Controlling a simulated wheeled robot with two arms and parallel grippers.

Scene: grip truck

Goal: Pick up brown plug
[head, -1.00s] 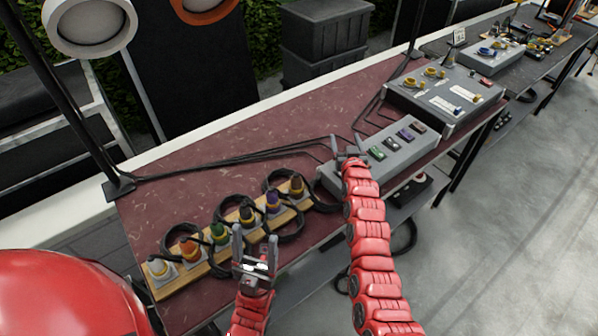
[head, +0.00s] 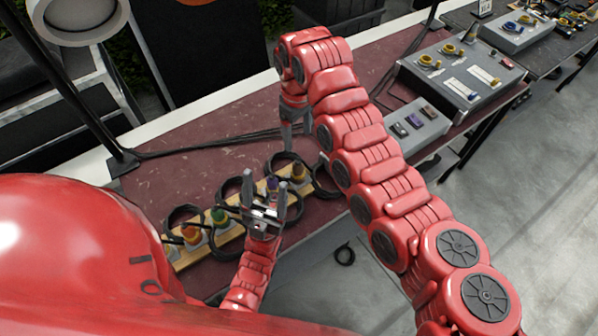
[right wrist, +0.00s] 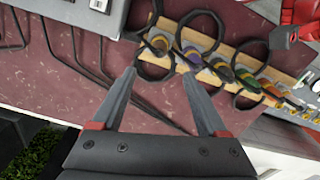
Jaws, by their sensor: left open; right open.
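The brown plug (head: 298,171) stands at the right end of a wooden strip (head: 235,232) on the dark red table, with a black cable looped around it. In the right wrist view the brown plug (right wrist: 159,43) is at the left end of the row, just beyond the fingertips. My right gripper (head: 297,142) is open and empty behind the plug, pointing down; its open fingers also show in the right wrist view (right wrist: 160,74). My left gripper (head: 264,179) is open in front of the strip and partly hides the plugs behind it.
A purple plug (head: 272,184), a green plug (head: 219,217) and an orange plug (head: 190,233) stand in the same row, among black cable loops. A grey switch box (head: 420,125) and a larger grey panel box (head: 465,75) are to the right. The table behind the row is mostly clear.

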